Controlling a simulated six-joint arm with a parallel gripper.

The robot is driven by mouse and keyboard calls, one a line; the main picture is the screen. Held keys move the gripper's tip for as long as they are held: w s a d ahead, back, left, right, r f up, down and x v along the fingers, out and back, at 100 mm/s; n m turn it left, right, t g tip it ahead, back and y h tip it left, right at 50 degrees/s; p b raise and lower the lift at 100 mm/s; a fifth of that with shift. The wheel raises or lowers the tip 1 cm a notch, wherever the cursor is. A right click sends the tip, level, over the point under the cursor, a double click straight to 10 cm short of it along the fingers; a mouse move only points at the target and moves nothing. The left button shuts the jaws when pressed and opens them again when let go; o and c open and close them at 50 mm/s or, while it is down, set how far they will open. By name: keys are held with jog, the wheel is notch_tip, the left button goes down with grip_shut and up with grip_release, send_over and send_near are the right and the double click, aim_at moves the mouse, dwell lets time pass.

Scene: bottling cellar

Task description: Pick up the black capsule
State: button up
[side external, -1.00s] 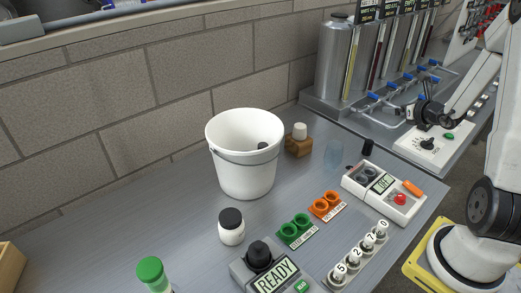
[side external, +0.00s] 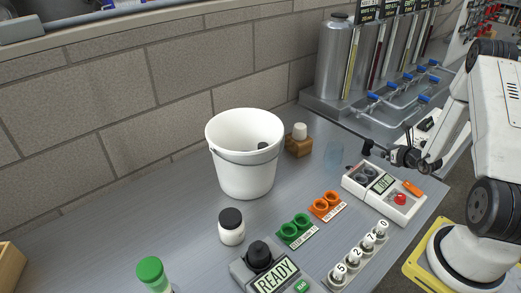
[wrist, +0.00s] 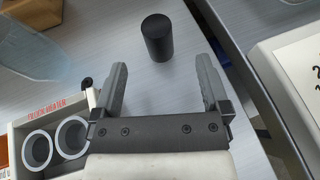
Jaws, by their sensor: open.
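The black capsule (wrist: 158,38) is a small dark cylinder standing upright on the grey bench, near the top middle of the wrist view. In the side view it is a small dark shape (side external: 367,146) behind the white control box. My gripper (wrist: 163,70) is open and empty, its two grey fingers spread apart. The capsule lies just beyond the fingertips and between their lines, not gripped. In the side view my gripper (side external: 380,150) is low, right beside the capsule; the exact gap there is too small to tell.
The white control box (side external: 407,207) with a red button is close to my gripper. A translucent bluish glass (side external: 333,155) stands left of the capsule. A white bucket (side external: 240,175) and a wooden block (side external: 299,149) stand farther left. Another white panel (wrist: 295,55) lies at the wrist view's right.

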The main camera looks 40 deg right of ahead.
aim_at(373, 146)
jog(key=shift+w, duration=0.1)
jog(key=shift+x, duration=1.2)
jog(key=shift+x, duration=2.6)
jog(key=shift+a+r, duration=0.1)
jog(key=c, duration=0.8)
